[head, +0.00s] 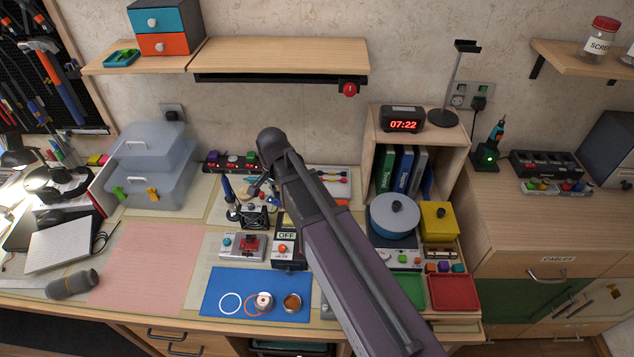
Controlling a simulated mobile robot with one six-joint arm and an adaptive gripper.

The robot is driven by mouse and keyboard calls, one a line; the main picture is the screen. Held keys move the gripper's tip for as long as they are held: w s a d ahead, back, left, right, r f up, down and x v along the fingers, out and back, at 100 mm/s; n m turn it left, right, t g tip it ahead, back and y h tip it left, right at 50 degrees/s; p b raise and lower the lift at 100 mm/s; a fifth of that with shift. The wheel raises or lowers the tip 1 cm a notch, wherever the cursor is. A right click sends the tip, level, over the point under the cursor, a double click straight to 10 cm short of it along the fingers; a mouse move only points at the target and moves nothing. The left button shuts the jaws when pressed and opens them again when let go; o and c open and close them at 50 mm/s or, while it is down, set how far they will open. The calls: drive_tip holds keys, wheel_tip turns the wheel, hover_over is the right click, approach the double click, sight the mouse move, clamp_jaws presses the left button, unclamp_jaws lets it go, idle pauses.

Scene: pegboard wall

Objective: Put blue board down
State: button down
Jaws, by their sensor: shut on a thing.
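My arm rises from the lower right and bends down at its elbow. My gripper (264,193) shows small beside the forearm, over the back middle of the bench, partly hidden by my arm. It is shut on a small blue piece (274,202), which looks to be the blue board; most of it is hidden. A grey fixture (228,247) with a red piece (250,243) on it stands in front of the gripper. Beside it is a device marked OFF (287,236).
A blue mat (215,304) at the front holds a white ring and small round containers. A soldering iron (228,190) stands left of my gripper. A pink mat (150,265) is clear. Green (408,290) and red (453,292) trays lie at right.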

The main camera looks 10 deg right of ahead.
drive_tip(key=shift+d, duration=0.1)
drive_tip(key=w, duration=0.1)
drive_tip(key=m+b, duration=0.4)
hover_over(338, 190)
drive_tip(key=shift+w+d+f, duration=0.1)
drive_tip(key=shift+f, duration=1.8)
wheel_tip(338, 190, down, 6)
drive_tip(key=b, duration=0.6)
drive_tip(key=shift+f, duration=0.15)
drive_tip(key=shift+f+b, duration=1.85)
drive_tip(key=shift+b, duration=0.05)
drive_tip(key=shift+f, duration=0.2)
